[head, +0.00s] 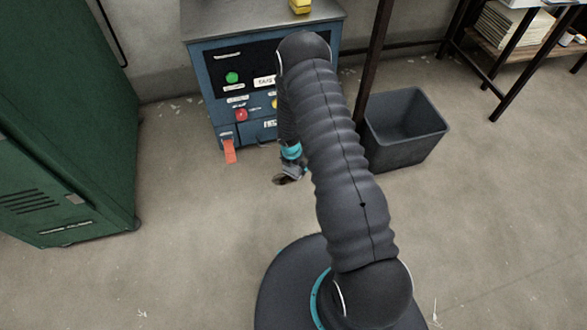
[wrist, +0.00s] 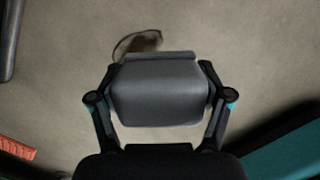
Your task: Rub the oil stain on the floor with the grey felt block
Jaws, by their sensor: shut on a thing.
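My gripper (head: 290,168) is low over the floor in front of the blue cabinet. In the wrist view its two fingers (wrist: 161,80) are shut on the sides of the grey felt block (wrist: 160,98). The oil stain shows in the wrist view as a dark curved edge (wrist: 123,42) just beyond the top of the block, which hides part of it. In the head view a small dark brown patch of the stain (head: 279,181) shows beside the gripper. I cannot tell whether the block touches the floor.
The blue cabinet (head: 210,78) with buttons stands behind the gripper, an orange-red strip (head: 229,151) hanging at its front. A dark bin (head: 405,150) stands to the right and a green locker (head: 65,110) to the left. Floor (head: 200,230) is clear at front left.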

